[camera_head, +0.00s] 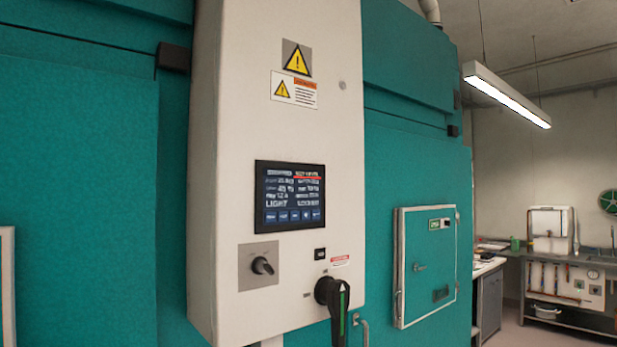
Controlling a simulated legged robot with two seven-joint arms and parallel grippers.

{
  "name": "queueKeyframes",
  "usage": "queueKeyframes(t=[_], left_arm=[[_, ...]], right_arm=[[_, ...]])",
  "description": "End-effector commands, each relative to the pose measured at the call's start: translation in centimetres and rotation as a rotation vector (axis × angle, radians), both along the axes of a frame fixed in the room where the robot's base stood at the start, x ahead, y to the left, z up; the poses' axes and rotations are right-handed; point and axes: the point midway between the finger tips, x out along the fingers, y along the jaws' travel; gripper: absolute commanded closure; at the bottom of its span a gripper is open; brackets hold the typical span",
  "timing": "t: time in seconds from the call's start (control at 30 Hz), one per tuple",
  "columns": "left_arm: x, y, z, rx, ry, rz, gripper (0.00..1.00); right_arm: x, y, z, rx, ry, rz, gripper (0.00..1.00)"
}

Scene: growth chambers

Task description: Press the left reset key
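A pale control cabinet (230,120) stands upright on the teal chamber front. Its dark touch screen (289,195) shows lines of text and a row of blue keys along the bottom. A small black key or switch (320,254) sits below the screen at the right. A black rotary knob (262,265) on a grey plate is below the screen at the left. I cannot tell which of these is the left reset key, as the labels are too small to read. Neither of my grippers shows in the head view.
A black and green lever handle (338,305) sticks out at the cabinet's lower right, beside a metal handle (361,330). A small framed door (427,262) is on the teal wall to the right. A bench with equipment (565,285) stands far right.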

Motion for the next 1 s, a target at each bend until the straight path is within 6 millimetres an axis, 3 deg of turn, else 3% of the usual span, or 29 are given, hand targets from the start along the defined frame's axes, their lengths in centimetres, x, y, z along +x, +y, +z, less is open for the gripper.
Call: queueKeyframes(t=[0.17, 0.6, 1.0], left_arm=[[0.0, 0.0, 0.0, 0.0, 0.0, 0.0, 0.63], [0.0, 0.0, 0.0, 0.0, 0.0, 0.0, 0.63], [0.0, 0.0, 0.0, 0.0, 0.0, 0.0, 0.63]], right_arm=[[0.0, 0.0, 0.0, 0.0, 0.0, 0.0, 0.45], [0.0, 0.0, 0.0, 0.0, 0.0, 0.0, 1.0], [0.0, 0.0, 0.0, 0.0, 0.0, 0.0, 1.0]])
